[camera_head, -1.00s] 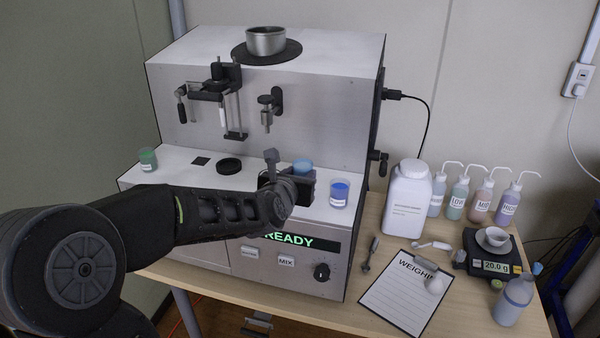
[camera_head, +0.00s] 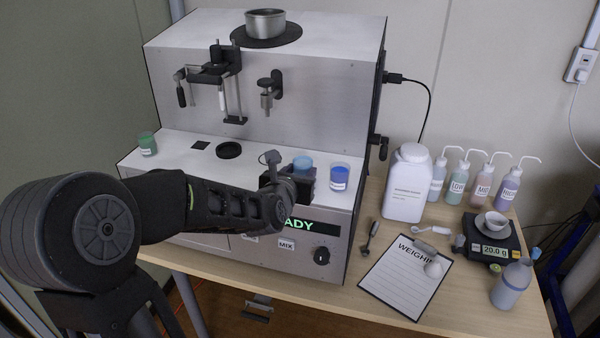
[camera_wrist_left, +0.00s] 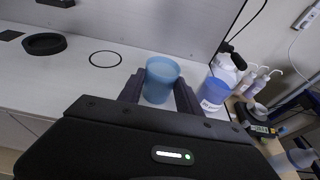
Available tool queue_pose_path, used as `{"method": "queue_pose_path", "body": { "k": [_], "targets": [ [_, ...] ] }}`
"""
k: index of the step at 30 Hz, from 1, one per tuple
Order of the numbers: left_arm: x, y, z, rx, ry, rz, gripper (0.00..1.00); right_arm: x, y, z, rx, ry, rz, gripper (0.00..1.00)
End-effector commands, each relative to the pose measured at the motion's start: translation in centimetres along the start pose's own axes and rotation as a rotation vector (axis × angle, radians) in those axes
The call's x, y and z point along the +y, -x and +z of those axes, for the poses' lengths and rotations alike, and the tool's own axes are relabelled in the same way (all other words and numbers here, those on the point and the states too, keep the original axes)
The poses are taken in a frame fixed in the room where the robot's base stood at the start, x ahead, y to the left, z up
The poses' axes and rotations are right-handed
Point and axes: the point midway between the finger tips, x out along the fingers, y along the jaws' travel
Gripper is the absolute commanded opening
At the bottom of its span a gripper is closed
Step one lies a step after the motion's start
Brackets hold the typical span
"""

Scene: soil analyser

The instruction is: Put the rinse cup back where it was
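The light-blue, see-through cup (camera_head: 303,162), which I take for the rinse cup, stands upright between the fingers of my left gripper (camera_head: 302,180) over the analyser's front shelf. In the left wrist view the cup (camera_wrist_left: 162,78) has a dark finger on each side, and the left gripper (camera_wrist_left: 159,92) is shut on it. I cannot tell whether its base touches the shelf. A thin black ring (camera_wrist_left: 105,52) is marked on the white shelf to the cup's left in the wrist view; my arm hides it in the head view. My right gripper is not in view.
A labelled dark-blue cup (camera_head: 340,177) stands close right of the held cup. A black round recess (camera_head: 229,150) and a green cup (camera_head: 147,144) are on the shelf's left. A dispensing arm (camera_head: 222,85) and nozzle (camera_head: 268,92) project from the analyser's front.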

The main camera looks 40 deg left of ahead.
Motion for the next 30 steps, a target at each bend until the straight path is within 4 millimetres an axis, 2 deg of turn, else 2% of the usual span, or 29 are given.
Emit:
{"method": "queue_pose_path", "body": {
  "k": [1, 6, 19, 23, 30],
  "targets": [
    [0.0, 0.0, 0.0, 0.000, 0.000, 0.000, 0.46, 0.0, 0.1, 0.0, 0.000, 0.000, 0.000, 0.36],
    [0.0, 0.0, 0.0, 0.000, 0.000, 0.000, 0.60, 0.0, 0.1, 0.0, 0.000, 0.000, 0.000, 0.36],
    [0.0, 0.4, 0.3, -0.001, 0.000, 0.000, 0.60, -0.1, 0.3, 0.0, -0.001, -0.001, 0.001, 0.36],
    [0.0, 1.8, 0.3, -0.003, -0.001, 0.000, 0.60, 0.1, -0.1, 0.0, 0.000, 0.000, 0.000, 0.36],
    [0.0, 6.1, 0.2, -0.005, 0.000, 0.001, 0.60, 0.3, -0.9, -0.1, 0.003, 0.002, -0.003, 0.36]
  ]
}}
